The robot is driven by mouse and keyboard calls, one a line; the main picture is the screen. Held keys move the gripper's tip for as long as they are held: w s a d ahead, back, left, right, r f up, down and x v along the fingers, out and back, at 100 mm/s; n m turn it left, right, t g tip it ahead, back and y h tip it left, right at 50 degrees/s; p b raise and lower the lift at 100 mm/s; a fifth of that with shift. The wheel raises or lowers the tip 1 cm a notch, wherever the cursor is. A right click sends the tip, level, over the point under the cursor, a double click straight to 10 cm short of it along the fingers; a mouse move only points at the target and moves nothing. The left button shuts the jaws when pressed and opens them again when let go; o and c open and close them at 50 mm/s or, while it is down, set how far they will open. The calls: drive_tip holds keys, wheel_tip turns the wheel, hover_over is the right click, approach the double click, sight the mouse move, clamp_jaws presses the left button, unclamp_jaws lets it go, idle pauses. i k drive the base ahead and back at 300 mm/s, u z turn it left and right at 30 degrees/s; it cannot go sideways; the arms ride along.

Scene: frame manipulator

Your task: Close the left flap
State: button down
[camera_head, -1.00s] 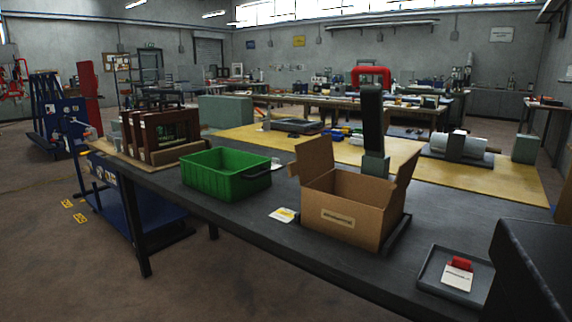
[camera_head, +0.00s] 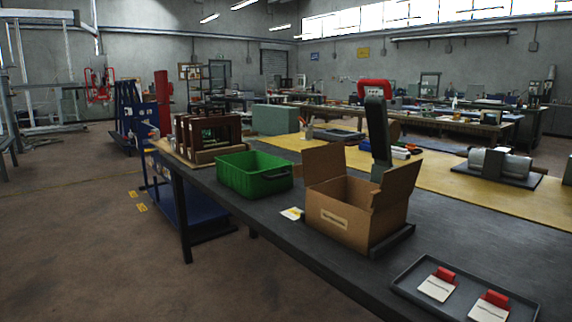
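An open cardboard box (camera_head: 343,222) with a pale label on its front stands on the dark workbench (camera_head: 290,236). Its left flap (camera_head: 322,164) stands up, roughly upright. Its right flap (camera_head: 398,184) is also raised and leans outward to the right. The inside of the box is mostly hidden by the front wall. My gripper is not in view, and nothing touches either flap.
A green bin (camera_head: 252,176) and a small card (camera_head: 292,214) lie left of the box. A dark upright post (camera_head: 378,135) stands behind it. A grey tray (camera_head: 409,286) with two red-tabbed cards is at front right. Bare bench separates them.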

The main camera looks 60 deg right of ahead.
sight(320, 163)
drive_tip(key=z, duration=0.1)
drive_tip(key=i, duration=0.9)
drive_tip(key=u, duration=0.05)
